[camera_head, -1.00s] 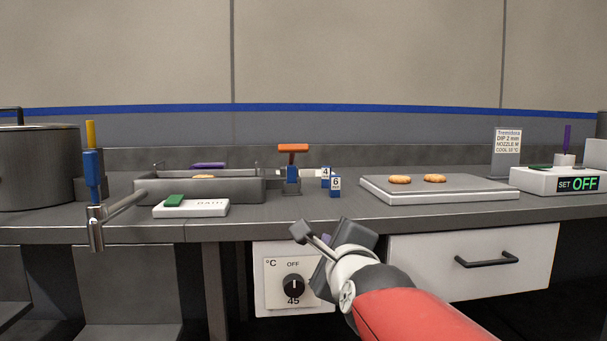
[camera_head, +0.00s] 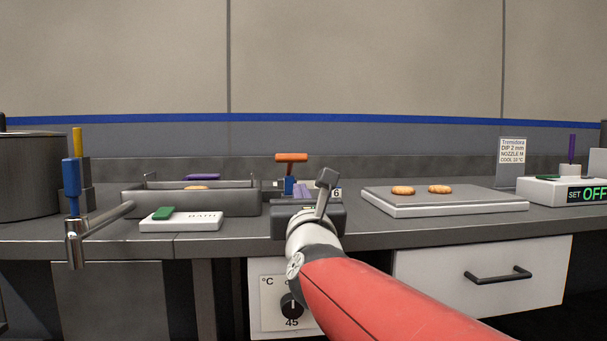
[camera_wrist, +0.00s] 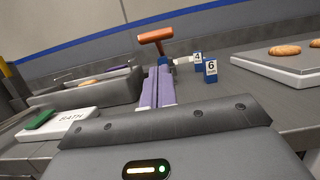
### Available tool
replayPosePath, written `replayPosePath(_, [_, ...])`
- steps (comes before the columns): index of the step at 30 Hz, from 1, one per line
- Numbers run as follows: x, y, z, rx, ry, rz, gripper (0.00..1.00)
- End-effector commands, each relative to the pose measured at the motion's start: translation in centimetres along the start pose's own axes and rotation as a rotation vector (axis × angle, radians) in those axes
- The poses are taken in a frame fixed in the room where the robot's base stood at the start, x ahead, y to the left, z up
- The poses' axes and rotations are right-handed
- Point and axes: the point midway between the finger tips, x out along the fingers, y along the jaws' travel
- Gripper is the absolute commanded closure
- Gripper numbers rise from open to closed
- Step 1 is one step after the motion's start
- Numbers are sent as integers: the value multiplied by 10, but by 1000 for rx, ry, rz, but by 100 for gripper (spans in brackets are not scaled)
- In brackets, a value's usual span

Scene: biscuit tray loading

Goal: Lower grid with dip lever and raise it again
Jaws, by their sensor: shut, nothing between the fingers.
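The dip lever with its orange T-shaped handle (camera_head: 291,158) stands on a blue base (camera_head: 289,186) beside the right end of the grey bath (camera_head: 190,203). A biscuit (camera_head: 197,188) shows above the bath's front wall, at the grid; the grid itself is mostly hidden by that wall. My gripper (camera_head: 303,190) is shut and empty, its purple fingers pointing away from me toward the lever. In the wrist view the fingers (camera_wrist: 157,88) lie together just below the orange handle (camera_wrist: 155,38). They look apart from the handle, though the exact gap is hard to judge.
A white BATH block with a green switch (camera_head: 163,214) lies before the bath. A pipe tap with a blue handle (camera_head: 72,175) stands left. Number tags, including 6 (camera_wrist: 211,68), stand right of the lever. A tray (camera_head: 445,208) with two biscuits is farther right.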

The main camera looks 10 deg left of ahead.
Motion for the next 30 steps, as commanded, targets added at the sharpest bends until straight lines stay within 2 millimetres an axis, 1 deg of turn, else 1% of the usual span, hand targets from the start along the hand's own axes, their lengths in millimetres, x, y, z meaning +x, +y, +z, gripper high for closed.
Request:
replayPosePath(8, [0,0,0,1,0,0,100])
replayPosePath(11, [5,0,0,1,2,0,100])
replayPosePath(14, [17,0,1,2,4,1,100])
replayPosePath(21, [61,0,3,4,4,2,100])
replayPosePath(24, [77,0,2,3,3,2,100])
replayPosePath(27, [89,0,2,2,2,2,100])
replayPosePath(30, [97,0,1,1,1,1,100])
